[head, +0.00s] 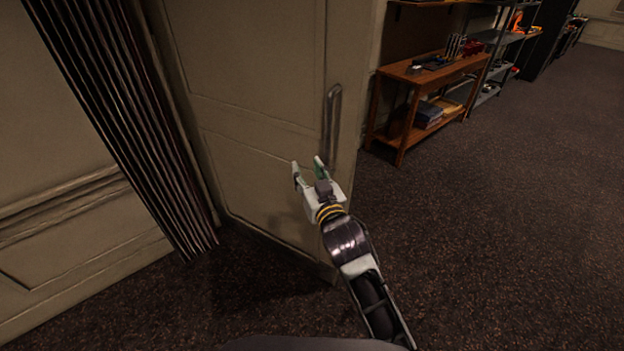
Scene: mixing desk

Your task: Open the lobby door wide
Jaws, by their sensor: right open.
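The lobby door (255,105) is a cream panelled door left of the picture's middle. It stands at an angle to the wall, with its free edge toward the right. A grey vertical bar handle (333,115) is near that free edge. My right gripper (308,166) is in front of the door, below and a little left of the handle. Its fingers are apart with nothing between them. It looks clear of the handle; whether it touches the door panel I cannot tell. My left gripper is not in view.
A dark pleated curtain (120,110) hangs left of the door, beside a panelled wall (60,210). A wooden shelf table (430,72) with items stands behind the door's right edge, with metal shelving (503,40) beyond. Dark carpet (500,220) at right is clear.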

